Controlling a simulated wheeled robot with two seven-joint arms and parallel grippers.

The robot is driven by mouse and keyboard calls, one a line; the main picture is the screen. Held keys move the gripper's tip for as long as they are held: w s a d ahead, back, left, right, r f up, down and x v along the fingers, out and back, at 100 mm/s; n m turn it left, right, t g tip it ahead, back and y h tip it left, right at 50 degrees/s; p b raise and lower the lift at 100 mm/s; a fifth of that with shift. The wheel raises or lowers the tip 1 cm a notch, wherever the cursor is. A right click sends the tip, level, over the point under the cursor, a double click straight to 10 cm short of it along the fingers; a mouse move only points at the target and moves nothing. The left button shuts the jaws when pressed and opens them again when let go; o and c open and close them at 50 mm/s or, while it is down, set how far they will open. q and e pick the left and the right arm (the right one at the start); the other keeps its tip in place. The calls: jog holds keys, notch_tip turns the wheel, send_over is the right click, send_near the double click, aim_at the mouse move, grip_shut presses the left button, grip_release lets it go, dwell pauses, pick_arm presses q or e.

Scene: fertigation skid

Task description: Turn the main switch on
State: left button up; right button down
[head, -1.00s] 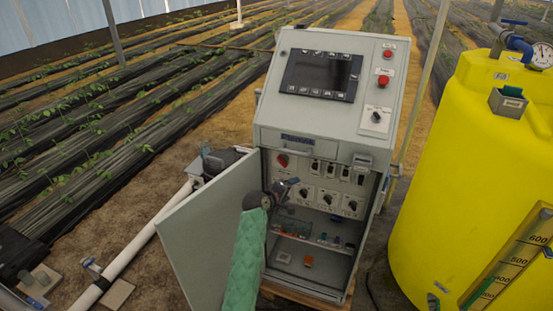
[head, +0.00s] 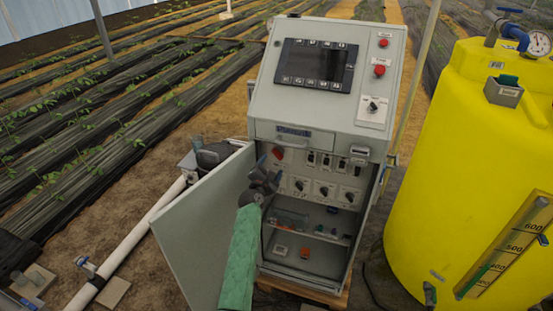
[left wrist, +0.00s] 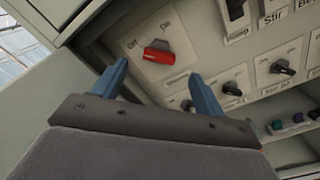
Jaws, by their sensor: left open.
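The main switch is taken to be the red rotary knob (head: 278,153) at the upper left of the panel inside the open cabinet. My left gripper (head: 270,168) is just below and in front of the knob. In the left wrist view the blue fingers of my left gripper (left wrist: 158,70) are spread to either side of the knob. They are empty, and no contact with it is visible. My right gripper is in no view.
The cabinet door (head: 205,225) stands open at the left, close to my left arm. Black knobs (head: 322,189) and small switches share the panel. A shelf with small parts (head: 315,232) lies below. A yellow tank (head: 450,170) stands at the right.

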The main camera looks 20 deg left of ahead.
aim_at(278, 155)
pick_arm(q)
jog(key=w+b, duration=0.1)
jog(key=w, duration=0.3)
jog(key=shift+w+d+f+b, duration=0.1)
jog(key=shift+w+b, duration=0.25)
jog(key=shift+b, duration=0.05)
jog(key=shift+w+b, duration=0.35)
jog(key=shift+w, duration=0.65)
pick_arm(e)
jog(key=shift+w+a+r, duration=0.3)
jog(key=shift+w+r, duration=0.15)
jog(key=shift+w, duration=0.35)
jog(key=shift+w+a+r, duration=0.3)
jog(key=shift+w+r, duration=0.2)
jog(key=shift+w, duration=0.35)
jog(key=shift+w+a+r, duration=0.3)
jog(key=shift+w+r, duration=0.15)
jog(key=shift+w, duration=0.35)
pick_arm(q)
jog(key=c, duration=1)
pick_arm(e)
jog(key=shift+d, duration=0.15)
